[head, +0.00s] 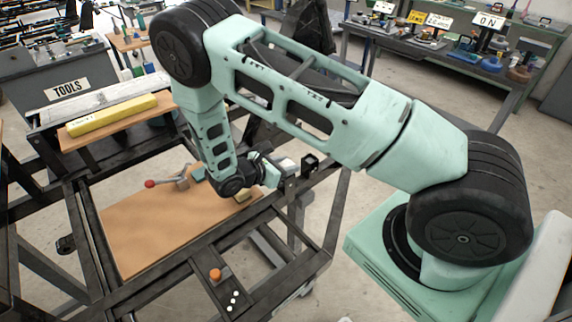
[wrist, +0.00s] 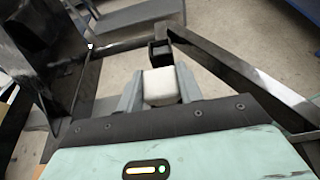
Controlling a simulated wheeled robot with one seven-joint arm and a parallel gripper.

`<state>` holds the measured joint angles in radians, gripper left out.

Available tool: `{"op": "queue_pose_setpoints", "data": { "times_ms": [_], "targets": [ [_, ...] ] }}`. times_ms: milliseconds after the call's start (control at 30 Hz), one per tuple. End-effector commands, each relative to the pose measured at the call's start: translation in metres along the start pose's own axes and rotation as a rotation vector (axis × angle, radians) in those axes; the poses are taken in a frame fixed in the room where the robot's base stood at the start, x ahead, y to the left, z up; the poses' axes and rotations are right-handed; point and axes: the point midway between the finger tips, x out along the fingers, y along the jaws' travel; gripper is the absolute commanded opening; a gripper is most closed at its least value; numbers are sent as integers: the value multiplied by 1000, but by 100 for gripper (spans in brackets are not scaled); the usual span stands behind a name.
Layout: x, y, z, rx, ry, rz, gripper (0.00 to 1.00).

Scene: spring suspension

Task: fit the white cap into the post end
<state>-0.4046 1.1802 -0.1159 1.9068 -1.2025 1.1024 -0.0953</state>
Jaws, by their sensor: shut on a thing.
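My gripper (wrist: 160,82) is shut on the white cap (wrist: 161,90), a pale block held between its two grey fingers. In the head view the cap (head: 289,165) shows as a small white piece at the end of my gripper (head: 284,170). The black square post end (wrist: 160,52) lies straight beyond the cap in the wrist view. In the head view the post end (head: 310,161) is just right of the cap. The cap is outside the post. A small gap seems to separate them in the head view; the wrist view does not settle this.
A dark metal frame surrounds a brown board (head: 150,228) with a red-knobbed lever (head: 152,183). An orange knob (head: 215,274) sits on the near rail. A yellow bar (head: 112,114) lies at left by the TOOLS box (head: 68,88). A dark rail (wrist: 245,75) slants right of the cap.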

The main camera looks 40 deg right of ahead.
Motion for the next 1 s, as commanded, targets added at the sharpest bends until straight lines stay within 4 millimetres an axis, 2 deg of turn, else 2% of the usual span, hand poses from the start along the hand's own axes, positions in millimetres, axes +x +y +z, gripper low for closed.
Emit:
{"op": "queue_pose_setpoints", "data": {
  "times_ms": [67, 167, 400, 433, 500, 533, 833, 1000],
  "targets": [
    [2, 0, -6, -2, 6, 0, 14],
    [2, -1, -8, -3, 8, 0, 5],
    [2, -1, -9, -4, 12, -1, 6],
    [2, -1, -9, -4, 12, -1, 39],
    [2, -2, -9, -5, 11, -1, 58],
    [2, -1, -9, -4, 10, -1, 62],
    [0, 0, -7, -2, 8, 0, 62],
    [-17, 0, -9, 0, 7, 4, 62]
  ]
}}
